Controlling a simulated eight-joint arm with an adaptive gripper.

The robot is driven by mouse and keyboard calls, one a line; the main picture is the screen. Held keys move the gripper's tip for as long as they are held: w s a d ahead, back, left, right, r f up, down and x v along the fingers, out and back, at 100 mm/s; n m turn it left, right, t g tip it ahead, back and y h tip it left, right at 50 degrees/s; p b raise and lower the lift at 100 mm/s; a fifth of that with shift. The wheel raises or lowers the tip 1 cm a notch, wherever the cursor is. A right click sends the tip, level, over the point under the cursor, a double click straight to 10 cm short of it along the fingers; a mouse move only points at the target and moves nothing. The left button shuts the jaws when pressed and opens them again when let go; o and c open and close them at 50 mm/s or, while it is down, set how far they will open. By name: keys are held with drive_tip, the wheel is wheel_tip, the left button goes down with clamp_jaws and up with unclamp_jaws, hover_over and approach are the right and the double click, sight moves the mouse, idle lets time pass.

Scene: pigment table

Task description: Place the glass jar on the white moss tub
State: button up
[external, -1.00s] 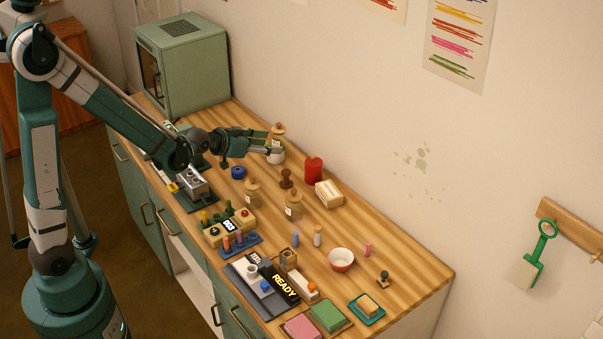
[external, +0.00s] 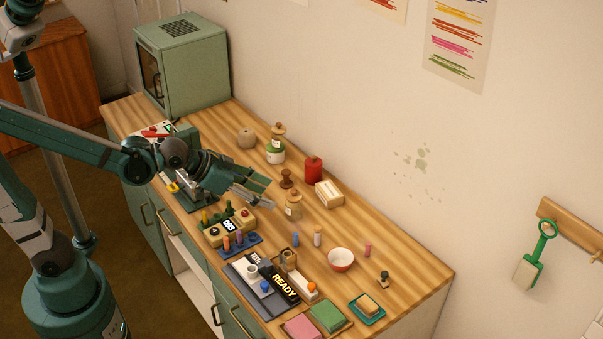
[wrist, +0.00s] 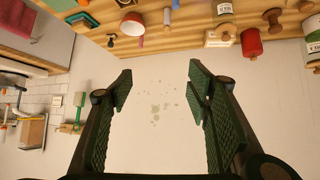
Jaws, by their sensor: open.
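The glass jar (external: 278,141), with a wooden stopper and a pale label, stands upright on top of the white moss tub (external: 275,157) near the wall in the external view. Green moss shows around the jar's base. My gripper (external: 262,190) is open and empty, in front of the stack and clear of it, above the bench. In the wrist view my gripper (wrist: 160,88) has its fingers wide apart with only the wall between them. A second glass jar (external: 293,206) stands just right of my gripper.
A red candle (external: 313,171), a boxed block (external: 329,194) and a dark wooden knob (external: 287,178) stand right of the stack. A round beige pot (external: 246,139) is to its left.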

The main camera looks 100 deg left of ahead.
drive_tip(key=s+d+m+h, duration=0.1)
drive_tip(key=s+d, duration=0.4)
drive_tip(key=d, duration=0.4)
drive_tip(key=s+d+m+g+h, duration=0.1)
drive_tip(key=s+d+m, duration=0.1)
drive_tip(key=s+d, duration=0.4)
drive_tip(key=s+d+m+g+h, duration=0.1)
drive_tip(key=s+d, duration=0.5)
drive_tip(key=d, duration=0.8)
drive_tip(key=shift+f+m+h, duration=0.35)
drive_tip(key=shift+m+h, duration=0.15)
drive_tip(key=shift+h, duration=0.1)
